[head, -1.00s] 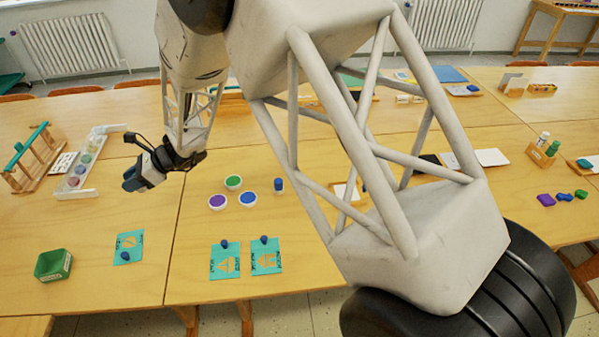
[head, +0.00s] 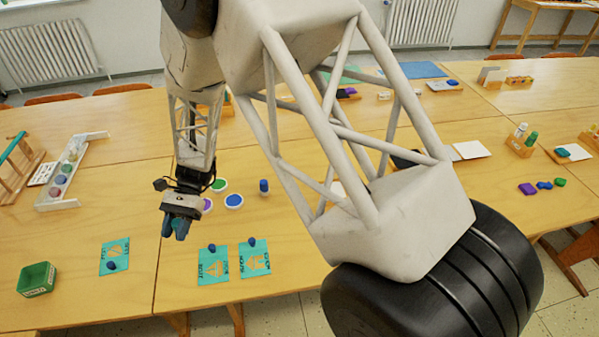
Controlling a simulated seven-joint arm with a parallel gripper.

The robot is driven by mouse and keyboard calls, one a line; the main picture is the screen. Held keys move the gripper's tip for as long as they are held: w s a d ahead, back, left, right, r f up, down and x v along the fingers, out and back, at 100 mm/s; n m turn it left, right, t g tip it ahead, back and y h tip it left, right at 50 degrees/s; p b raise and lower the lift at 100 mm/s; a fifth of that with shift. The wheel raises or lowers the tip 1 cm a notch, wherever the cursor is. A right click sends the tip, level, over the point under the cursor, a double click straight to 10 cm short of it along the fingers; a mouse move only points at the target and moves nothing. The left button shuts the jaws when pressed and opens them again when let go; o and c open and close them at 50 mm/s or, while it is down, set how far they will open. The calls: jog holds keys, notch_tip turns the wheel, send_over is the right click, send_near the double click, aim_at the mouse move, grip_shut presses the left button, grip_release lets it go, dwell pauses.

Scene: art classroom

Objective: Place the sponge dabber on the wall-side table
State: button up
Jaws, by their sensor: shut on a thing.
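My gripper (head: 175,228) points down over the near left table, to the left of the paint pots. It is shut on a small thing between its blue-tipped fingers. I take this to be the sponge dabber, but the fingers hide most of it. A wooden table (head: 548,12) stands against the wall at the far right, partly cut off by the frame; it looks like the wall-side table.
Teal stencil cards (head: 213,268) with small blue pieces lie below my gripper. Paint pots (head: 234,201) and a blue cylinder (head: 264,186) stand to its right. A green box (head: 37,279) and a wooden rack (head: 18,165) are at left. My arm hides the centre.

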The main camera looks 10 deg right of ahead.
jog(key=s+d+n+t+h, duration=0.25)
jog(key=d+n+h, duration=0.55)
jog(key=d, duration=0.4)
jog(key=s+d+n+t+h, duration=0.1)
jog(key=d+n+t+h, duration=0.2)
jog(key=d+n+h, duration=0.8)
jog(key=w+d+r+n+t, duration=0.3)
jog(key=d+r+n+t, duration=0.25)
jog(key=d+t, duration=0.45)
jog(key=shift+g, duration=0.35)
jog(key=shift+w+d+f, duration=0.1)
jog(key=shift+d+f, duration=0.1)
jog(key=shift+f, duration=1.6)
jog(key=shift+w+d+f, duration=0.1)
jog(key=shift+d+f, duration=0.05)
jog(key=shift+f, duration=1.65)
jog(key=shift+d+f, duration=0.2)
jog(key=shift+f, duration=1.6)
jog(key=shift+w, duration=0.15)
jog(key=w, duration=0.5)
jog(key=w+a+f, duration=0.1)
jog(key=w, duration=0.9)
jog(key=shift+w+a+f, duration=0.25)
jog(key=shift+w, duration=0.1)
jog(key=shift+f, duration=1.75)
